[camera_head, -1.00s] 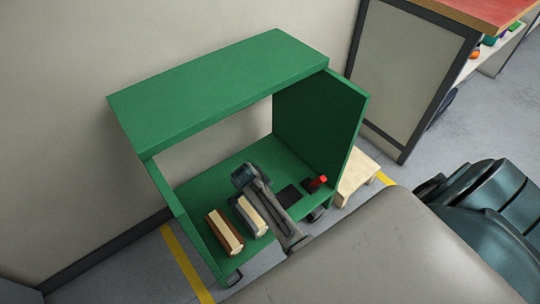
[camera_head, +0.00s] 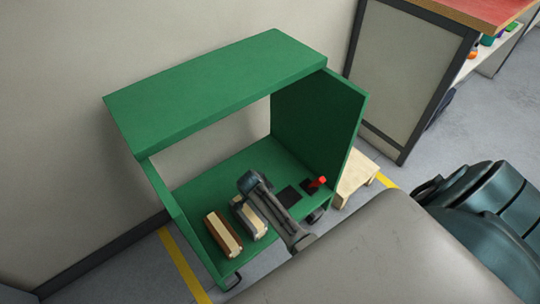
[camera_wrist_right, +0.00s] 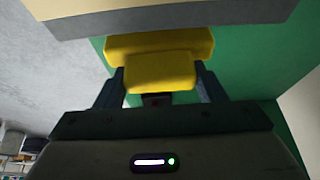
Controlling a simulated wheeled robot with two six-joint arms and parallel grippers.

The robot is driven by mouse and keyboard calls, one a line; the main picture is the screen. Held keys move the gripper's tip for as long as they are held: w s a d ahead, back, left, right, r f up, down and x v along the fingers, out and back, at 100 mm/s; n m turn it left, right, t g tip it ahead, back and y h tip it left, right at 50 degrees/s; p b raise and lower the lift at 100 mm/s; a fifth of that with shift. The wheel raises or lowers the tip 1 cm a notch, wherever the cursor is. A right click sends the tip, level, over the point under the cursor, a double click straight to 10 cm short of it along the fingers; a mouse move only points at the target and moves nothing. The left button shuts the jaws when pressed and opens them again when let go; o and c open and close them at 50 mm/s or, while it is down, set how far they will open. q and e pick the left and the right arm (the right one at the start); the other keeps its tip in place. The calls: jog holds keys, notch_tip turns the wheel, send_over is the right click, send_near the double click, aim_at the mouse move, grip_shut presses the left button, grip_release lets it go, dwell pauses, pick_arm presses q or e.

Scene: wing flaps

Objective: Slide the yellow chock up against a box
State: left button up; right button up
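The yellow chock (camera_wrist_right: 160,70) fills the space between the two fingers of my right gripper (camera_wrist_right: 162,85) in the right wrist view, and the fingers seem closed on its sides. A grey and cream box (camera_wrist_right: 165,22) spans the top of that view, close to the chock's far end; I cannot tell if they touch. In the head view the grey and cream box (camera_head: 247,218) stands on the green cart's shelf beside a brown and cream box (camera_head: 222,233). My right arm reaches over the shelf there and hides the chock. My left gripper is out of view.
The green cart (camera_head: 215,85) has a top panel and a side panel (camera_head: 318,115) around the shelf. A dark plate (camera_head: 289,196) and a red part (camera_head: 318,182) are right of my arm. A wooden stool (camera_head: 355,178) stands outside. Shelf behind the boxes is bare.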

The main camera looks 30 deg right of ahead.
jog(key=a+p, duration=0.1)
jog(key=a, duration=0.2)
jog(key=shift+s+a, duration=0.15)
jog(key=shift+a, duration=0.15)
jog(key=shift+c, duration=0.5)
jog(key=shift+a, duration=0.3)
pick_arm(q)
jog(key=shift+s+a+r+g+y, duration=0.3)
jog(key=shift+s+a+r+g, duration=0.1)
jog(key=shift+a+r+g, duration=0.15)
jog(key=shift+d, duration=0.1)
pick_arm(e)
jog(key=o, duration=1.4)
